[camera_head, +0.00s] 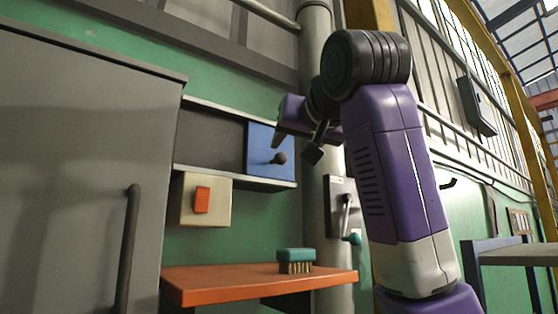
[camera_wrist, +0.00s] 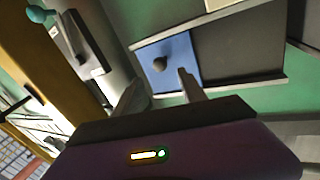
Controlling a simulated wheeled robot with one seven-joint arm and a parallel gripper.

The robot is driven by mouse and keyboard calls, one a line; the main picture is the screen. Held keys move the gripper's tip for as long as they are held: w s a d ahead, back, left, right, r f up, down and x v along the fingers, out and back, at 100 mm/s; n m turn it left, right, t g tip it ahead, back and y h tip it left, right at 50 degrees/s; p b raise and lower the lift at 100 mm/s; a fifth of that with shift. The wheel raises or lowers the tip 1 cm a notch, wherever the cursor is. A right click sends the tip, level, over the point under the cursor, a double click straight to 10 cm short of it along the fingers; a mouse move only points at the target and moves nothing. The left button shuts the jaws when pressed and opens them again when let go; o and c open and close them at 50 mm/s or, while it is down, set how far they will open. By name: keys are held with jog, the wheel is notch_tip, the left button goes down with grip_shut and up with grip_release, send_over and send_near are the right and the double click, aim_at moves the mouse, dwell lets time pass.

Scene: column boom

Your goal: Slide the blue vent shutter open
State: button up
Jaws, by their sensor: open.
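The blue vent shutter (camera_head: 262,150) is a flat panel with a dark round knob (camera_head: 279,158), set between two pale rails on the green wall. It covers the right end of the frame, and a dark opening (camera_head: 211,143) shows to its left. My gripper (camera_head: 296,147) is just in front of the shutter and to the right of the knob. In the wrist view my two fingers (camera_wrist: 160,92) are spread and empty. The blue shutter (camera_wrist: 180,62) and its knob (camera_wrist: 160,63) show beyond them, with the knob apart from both fingers.
An orange shelf (camera_head: 230,287) below holds a teal brush (camera_head: 296,255). A beige box with an orange switch (camera_head: 202,200) is under the rail. A grey cabinet door (camera_head: 80,150) stands left. A pipe (camera_head: 315,60) and a lever panel (camera_head: 343,207) are to the right.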

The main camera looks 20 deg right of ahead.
aim_at(282, 156)
jog(key=w+p, duration=0.1)
jog(key=w, duration=0.1)
jog(key=w+p, duration=0.1)
jog(key=w, duration=0.2)
jog(key=w+p, duration=0.1)
jog(key=w, duration=0.1)
jog(key=shift+w+d, duration=0.25)
jog(key=shift+w, duration=0.05)
grip_shut()
dwell(1.2)
